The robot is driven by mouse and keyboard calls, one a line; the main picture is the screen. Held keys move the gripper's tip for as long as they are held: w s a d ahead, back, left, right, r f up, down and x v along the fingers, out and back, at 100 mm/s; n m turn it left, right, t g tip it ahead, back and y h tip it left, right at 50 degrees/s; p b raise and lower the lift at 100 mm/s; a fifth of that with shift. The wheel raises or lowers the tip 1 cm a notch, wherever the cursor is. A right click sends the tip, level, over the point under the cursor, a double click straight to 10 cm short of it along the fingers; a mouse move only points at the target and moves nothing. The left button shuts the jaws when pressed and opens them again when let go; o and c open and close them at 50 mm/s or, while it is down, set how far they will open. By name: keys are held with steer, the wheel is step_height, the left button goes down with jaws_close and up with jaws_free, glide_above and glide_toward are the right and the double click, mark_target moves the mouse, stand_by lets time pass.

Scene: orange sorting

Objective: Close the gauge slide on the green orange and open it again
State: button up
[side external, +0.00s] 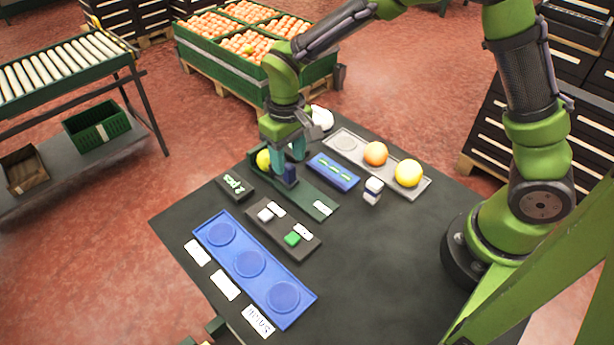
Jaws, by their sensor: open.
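The gauge is a long dark green tray (318,209) near the back of the table, with a white label at its near right end. A yellow-green fruit (263,159), likely the green orange, sits at its far left end, partly hidden by my arm. A dark blue block (289,175), which looks like the slide, stands upright in the gauge just right of the fruit. My gripper (291,160) points down over the gauge with teal fingers, open, close around or beside the blue block. Contact between fingers and block, and between block and fruit, cannot be told.
A grey tray (345,142) holds an orange (375,153) and a yellow fruit (408,173). A blue panel (333,172), a small white box (373,190), a dark button tray (283,230) and a "2 pcs" sign (234,185) stand around. A blue three-recess tray (265,278) lies in front. The table's right front is clear.

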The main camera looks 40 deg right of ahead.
mark_target(289, 166)
steer(key=shift+f, duration=1.85)
jaws_close()
